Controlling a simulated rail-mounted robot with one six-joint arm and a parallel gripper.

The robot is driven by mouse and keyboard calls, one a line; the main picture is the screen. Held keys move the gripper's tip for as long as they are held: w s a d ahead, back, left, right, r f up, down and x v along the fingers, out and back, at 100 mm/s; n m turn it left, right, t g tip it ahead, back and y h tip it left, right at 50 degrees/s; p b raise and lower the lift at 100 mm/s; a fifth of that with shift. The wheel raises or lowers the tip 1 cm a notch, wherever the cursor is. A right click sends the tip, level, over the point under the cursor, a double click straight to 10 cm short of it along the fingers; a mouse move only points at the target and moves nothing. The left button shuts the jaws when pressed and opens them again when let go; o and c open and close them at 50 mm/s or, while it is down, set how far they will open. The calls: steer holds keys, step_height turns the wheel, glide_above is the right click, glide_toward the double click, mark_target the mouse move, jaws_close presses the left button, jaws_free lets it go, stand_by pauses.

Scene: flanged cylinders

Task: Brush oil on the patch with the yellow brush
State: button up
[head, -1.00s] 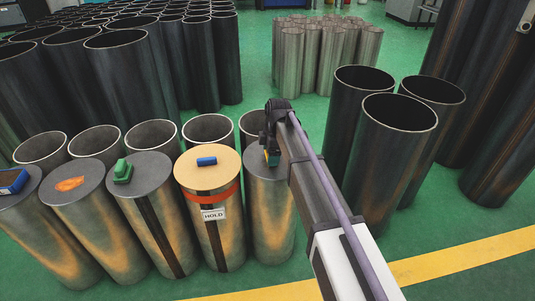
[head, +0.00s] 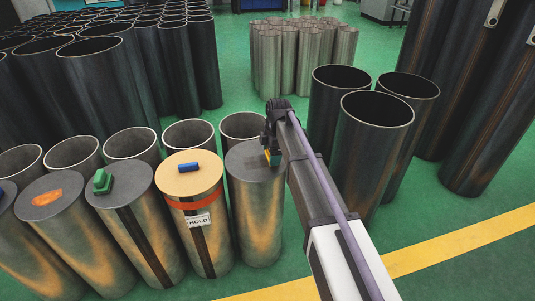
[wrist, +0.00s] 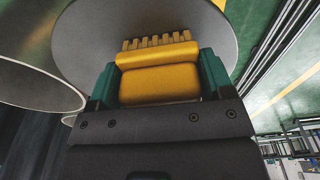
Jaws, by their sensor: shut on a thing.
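My gripper (head: 272,156) is shut on the yellow brush. In the wrist view the brush (wrist: 158,84) sits between the two teal fingers, its bristle tufts pointing away from my gripper. In the head view only a small yellow bit of it shows beside the fingers. My gripper is at the right edge of a grey capped cylinder (head: 250,157); I cannot tell whether the brush touches the cap. An orange-brown patch (head: 47,196) lies on the grey cap of another cylinder (head: 62,182), well to the left of my gripper.
Between them stand a cap with a green block-like object (head: 102,182) and a tan-topped cylinder (head: 189,187) with a blue object (head: 189,168) and a HOLD sign (head: 199,221). Open dark pipes (head: 375,125) stand to the right. Green floor is clear in front.

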mark_target(241, 164)
steer(key=shift+s+a, duration=0.3)
steer(key=shift+a, duration=1.45)
steer(key=shift+s+a, duration=0.3)
steer(key=shift+a, duration=1.5)
steer(key=shift+s+a, duration=0.3)
steer(key=shift+a, duration=1.45)
steer(key=shift+w, duration=0.5)
steer(key=shift+w+d, duration=0.3)
steer(key=shift+d, duration=1.45)
steer(key=shift+w+d, duration=0.3)
steer(key=shift+d, duration=1.45)
steer(key=shift+w+d, duration=0.3)
steer(key=shift+d, duration=1.45)
steer(key=shift+f, duration=0.1)
steer(key=shift+s+a, duration=0.15)
steer(key=shift+a, duration=0.75)
steer(key=shift+s+a, duration=0.15)
steer(key=shift+a, duration=0.7)
steer(key=shift+s+a, duration=0.2)
steer(key=shift+a, duration=1)
steer(key=shift+s+a, duration=0.25)
steer(key=shift+a, duration=0.9)
steer(key=shift+s+a, duration=0.2)
steer(key=shift+a, duration=1)
